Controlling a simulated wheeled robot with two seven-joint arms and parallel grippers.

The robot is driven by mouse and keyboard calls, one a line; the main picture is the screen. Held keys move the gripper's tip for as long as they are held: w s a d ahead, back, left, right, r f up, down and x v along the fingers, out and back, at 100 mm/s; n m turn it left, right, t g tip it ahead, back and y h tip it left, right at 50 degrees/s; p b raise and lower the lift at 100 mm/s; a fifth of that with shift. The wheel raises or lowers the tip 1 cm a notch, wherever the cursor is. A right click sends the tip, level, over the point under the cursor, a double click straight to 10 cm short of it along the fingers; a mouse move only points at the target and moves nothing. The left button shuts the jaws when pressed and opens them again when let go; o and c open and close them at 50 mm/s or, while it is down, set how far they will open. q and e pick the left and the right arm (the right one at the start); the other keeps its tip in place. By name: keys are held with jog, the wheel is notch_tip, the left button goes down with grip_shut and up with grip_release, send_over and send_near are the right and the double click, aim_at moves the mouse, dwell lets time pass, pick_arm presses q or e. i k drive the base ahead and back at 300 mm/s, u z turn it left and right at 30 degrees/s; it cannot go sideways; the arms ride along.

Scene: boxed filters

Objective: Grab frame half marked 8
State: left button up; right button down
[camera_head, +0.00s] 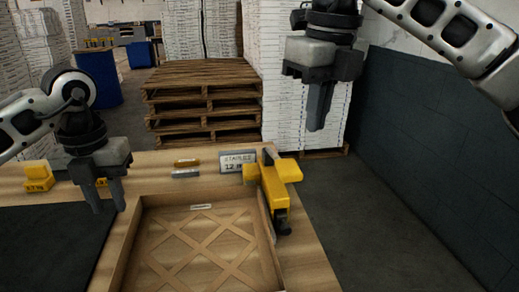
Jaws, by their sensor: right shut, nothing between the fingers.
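A wooden frame with a diagonal lattice (205,240) lies at the bottom centre of the head view, inside raised wooden edges on the workbench. A small white label (201,206) sits at its far side; its marking is too small to read, so I cannot tell whether this is the half marked 8. The near part is cut off by the picture's edge. My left gripper (107,203) is open and empty, to the left of the frame above the bench. My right gripper (318,112) is shut and empty, raised beyond the bench's right edge.
A yellow and black tool (272,190) stands at the frame's right edge. A small sign (237,161) reads "STAPLES 12" and more. A yellow block (38,176) stands on the bench (150,163) at left. Stacked pallets (203,95) and white box stacks stand behind. A dark wall is at right.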

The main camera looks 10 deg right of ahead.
aim_at(125, 274)
jog(key=k, duration=1)
